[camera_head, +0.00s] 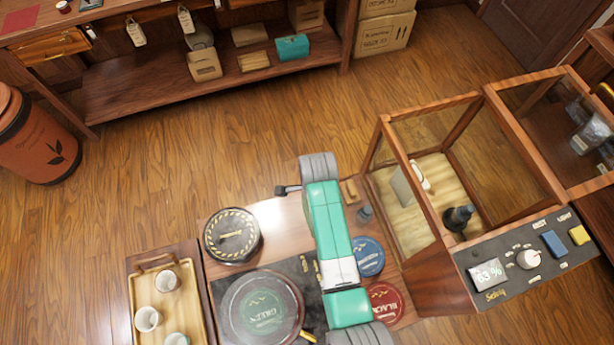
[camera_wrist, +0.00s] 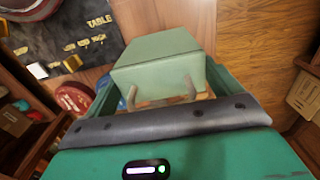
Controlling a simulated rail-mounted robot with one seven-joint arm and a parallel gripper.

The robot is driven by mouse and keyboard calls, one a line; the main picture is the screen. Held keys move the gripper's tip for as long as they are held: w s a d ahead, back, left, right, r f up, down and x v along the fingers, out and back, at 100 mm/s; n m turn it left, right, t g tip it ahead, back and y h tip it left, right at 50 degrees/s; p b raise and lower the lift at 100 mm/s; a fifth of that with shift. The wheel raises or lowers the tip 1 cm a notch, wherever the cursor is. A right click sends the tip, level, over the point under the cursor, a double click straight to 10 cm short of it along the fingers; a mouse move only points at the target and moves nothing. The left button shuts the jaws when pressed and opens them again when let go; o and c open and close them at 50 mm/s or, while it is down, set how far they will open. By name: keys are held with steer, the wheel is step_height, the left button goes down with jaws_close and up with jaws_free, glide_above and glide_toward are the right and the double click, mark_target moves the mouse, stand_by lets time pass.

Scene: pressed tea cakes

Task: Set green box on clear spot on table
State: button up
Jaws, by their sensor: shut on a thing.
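A pale green box (camera_wrist: 165,62) is in the wrist view, just beyond my gripper (camera_wrist: 161,92). My gripper is shut on it, with the two fingers at its near side. In the head view, my teal arm crosses above the table, and neither the held box nor the fingertips can be made out. The table (camera_head: 285,230) has a bare wooden stretch left of my arm. The dark mat (camera_wrist: 75,30), lettered TABLE, shows in the wrist view. I cannot tell whether the box touches anything below it.
A striped black tin (camera_head: 232,236), a large green-labelled round (camera_head: 262,308), a blue tin (camera_head: 368,257) and a red tin (camera_head: 384,303) occupy the table. A cup tray (camera_head: 140,290) is left. A glass-sided case (camera_head: 385,185) stands right. A teal box (camera_head: 292,47) sits on the shelf.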

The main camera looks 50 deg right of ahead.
steer(key=shift+w+a+f, duration=0.1)
steer(key=shift+w, duration=0.9)
steer(key=shift+w+f+b, duration=0.2)
steer(key=shift+f, duration=0.7)
steer(key=shift+w+f+b, duration=0.2)
steer(key=shift+f, duration=0.7)
steer(key=shift+f, duration=0.2)
steer(key=o, duration=1.1)
step_height(320, 180, up, 12)
steer(key=shift+r+p, duration=0.25)
steer(key=shift+p, duration=0.7)
